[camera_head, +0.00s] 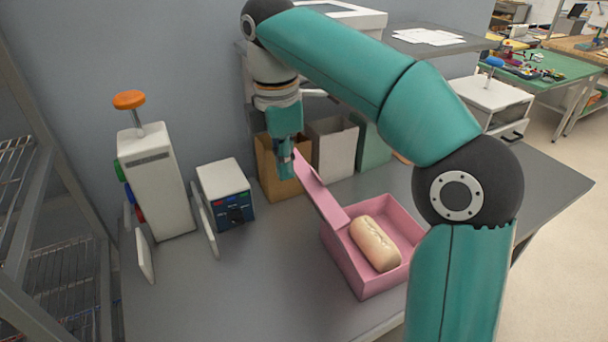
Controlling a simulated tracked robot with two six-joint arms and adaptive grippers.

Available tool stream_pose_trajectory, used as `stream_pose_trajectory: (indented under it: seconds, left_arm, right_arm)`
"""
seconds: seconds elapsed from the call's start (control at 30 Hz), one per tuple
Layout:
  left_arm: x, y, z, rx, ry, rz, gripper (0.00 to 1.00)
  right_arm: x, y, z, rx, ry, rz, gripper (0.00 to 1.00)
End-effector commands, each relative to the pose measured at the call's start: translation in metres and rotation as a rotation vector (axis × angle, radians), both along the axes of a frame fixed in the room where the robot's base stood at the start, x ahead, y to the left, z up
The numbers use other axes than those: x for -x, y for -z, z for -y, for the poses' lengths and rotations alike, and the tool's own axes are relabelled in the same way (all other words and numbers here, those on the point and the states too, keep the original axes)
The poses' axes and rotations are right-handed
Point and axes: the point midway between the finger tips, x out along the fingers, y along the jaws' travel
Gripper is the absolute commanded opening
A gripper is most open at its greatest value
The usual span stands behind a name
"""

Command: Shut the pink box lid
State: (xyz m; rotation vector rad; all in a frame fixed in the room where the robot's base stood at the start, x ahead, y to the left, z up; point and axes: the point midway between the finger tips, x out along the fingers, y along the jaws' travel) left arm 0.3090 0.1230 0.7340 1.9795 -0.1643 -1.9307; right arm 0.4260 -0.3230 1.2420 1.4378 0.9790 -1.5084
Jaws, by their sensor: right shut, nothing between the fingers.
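The pink box (364,279) stands on the grey table with its lid (318,190) raised along the box's left side. A pale bread loaf (375,243) lies inside the box. My right arm arches over the box from the lower right. My right gripper (287,170) points down just left of the lid's upper end, with its fingers shut and empty. I cannot tell whether the fingertips touch the lid. The arm hides part of the box's right side. My left gripper is not in view.
Brown, white and green paper bags (334,146) stand behind the lid. A white device with blue panel (226,194) and a tall white dispenser with an orange knob (155,178) stand at left. The table (255,290) is clear in front of them.

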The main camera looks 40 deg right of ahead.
Motion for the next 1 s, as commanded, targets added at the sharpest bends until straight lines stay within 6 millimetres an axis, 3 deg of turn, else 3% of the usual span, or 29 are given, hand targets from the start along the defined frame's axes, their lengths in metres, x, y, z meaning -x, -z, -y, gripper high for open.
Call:
stream_pose_trajectory:
  seconds: [0.03, 0.17, 0.5, 1.0]
  left_arm:
    - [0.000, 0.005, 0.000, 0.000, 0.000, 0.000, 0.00]
    - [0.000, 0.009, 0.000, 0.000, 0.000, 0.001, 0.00]
    - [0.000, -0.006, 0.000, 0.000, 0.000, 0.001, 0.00]
    - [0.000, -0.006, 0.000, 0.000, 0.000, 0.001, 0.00]
  right_arm:
    - [0.002, 0.014, 0.001, -0.001, 0.001, -0.004, 0.00]
    - [0.003, 0.039, 0.003, -0.001, 0.003, -0.005, 0.00]
    - [0.015, 0.022, 0.036, -0.001, 0.007, 0.000, 0.00]
    - [0.016, 0.022, 0.037, -0.008, 0.005, 0.002, 0.00]
